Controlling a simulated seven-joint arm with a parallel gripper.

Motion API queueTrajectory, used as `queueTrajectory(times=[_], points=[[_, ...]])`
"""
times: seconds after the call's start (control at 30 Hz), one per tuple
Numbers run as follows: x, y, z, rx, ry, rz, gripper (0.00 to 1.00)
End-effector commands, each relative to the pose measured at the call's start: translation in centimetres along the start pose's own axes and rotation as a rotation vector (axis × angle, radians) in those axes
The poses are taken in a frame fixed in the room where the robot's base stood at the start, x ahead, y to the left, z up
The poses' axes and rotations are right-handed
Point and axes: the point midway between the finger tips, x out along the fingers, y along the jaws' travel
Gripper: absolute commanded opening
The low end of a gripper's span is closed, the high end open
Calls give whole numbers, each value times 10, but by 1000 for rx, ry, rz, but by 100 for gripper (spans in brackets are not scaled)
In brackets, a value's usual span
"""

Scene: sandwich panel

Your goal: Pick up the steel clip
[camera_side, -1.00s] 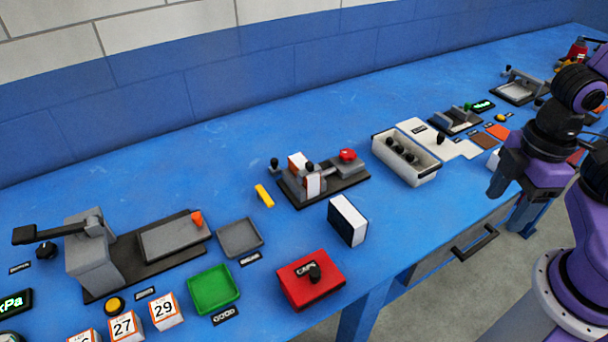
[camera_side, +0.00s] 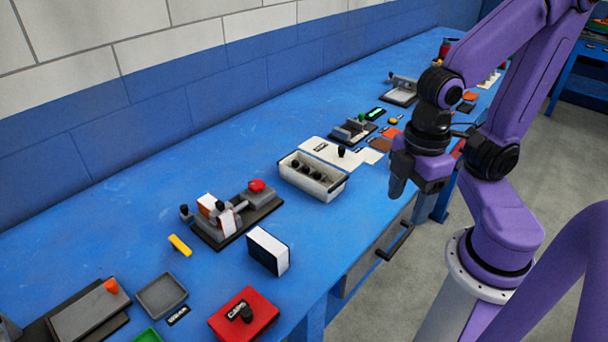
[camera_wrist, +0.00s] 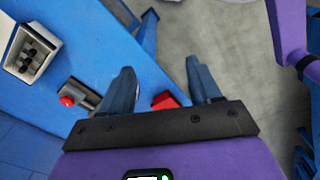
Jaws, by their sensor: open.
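I cannot make out a steel clip for certain in either view. A dark fixture (camera_side: 236,226) with grey metal parts, an orange-and-white block (camera_side: 212,208) and a red button (camera_side: 257,186) stands mid-bench. Whether a clip is on it is too small to tell. My gripper (camera_side: 398,187) hangs at the bench's front edge, to the right of the fixture and apart from it. In the wrist view my gripper (camera_wrist: 163,82) has its fingers spread with nothing held. The red box (camera_wrist: 166,100) shows beyond the fingers, and the red button (camera_wrist: 67,101) lies left of them.
An open white bin (camera_side: 313,178) with black-knobbed pieces stands between fixture and gripper. A black-and-white block (camera_side: 267,252), the red box (camera_side: 243,314), a yellow piece (camera_side: 180,245) and a grey tray (camera_side: 161,296) are nearer. A drawer handle (camera_side: 394,241) juts from the bench front.

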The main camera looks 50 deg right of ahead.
Motion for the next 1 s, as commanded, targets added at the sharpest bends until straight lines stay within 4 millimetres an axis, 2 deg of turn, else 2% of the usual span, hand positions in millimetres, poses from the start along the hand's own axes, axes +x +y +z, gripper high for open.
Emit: queueTrajectory(times=[0.37, 0.4, 0.47, 0.8, 0.93, 1.0], points=[[0, 0, 0, 0, 0, 0, 63], [0, 0, 0, 0, 0, 0, 56], [0, 0, 0, 0, 0, 0, 37], [-1, 2, -3, -2, 0, 0, 36], [-4, 16, -19, -21, -3, 2, 36], [-6, 31, -34, -42, -6, 4, 36]])
